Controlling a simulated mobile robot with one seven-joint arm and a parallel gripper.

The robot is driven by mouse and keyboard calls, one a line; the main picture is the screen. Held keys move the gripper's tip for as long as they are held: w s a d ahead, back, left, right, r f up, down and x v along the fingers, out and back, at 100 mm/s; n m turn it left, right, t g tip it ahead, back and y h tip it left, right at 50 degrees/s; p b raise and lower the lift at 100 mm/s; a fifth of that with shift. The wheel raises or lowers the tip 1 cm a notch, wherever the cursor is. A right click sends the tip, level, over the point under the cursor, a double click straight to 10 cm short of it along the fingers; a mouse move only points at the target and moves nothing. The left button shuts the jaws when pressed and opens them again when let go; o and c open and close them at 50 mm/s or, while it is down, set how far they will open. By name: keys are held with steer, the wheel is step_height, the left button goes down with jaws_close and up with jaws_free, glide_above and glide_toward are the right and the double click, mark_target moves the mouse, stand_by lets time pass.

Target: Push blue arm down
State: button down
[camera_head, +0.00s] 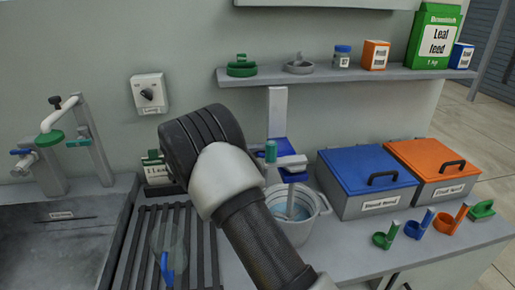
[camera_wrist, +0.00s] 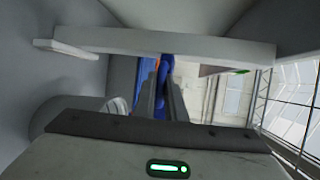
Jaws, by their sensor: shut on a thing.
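The mixer stand's pale column (camera_head: 278,112) rises behind a white bucket (camera_head: 318,205). A shaft reaches down into the bucket, which holds bluish liquid.
A blue-lidded bin (camera_head: 362,165) and an orange-lidded bin (camera_head: 428,158) stand right of the bucket. A shelf (camera_head: 340,76) with jars and boxes hangs above. A dark slatted rack (camera_head: 145,245) and a sink (camera_head: 50,245) lie left. Small coloured scoops (camera_head: 415,222) lie at front right.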

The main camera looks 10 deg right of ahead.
steer(key=shift+s+f+b, duration=0.1)
steer(key=shift+f+b, duration=0.2)
steer(key=shift+f, duration=0.65)
steer(key=c, duration=1.8)
jaws_free()
steer(key=v, duration=1.7)
steer(key=shift+a+r, duration=0.15)
steer(key=shift+r, duration=0.05)
steer(key=shift+r, duration=0.1)
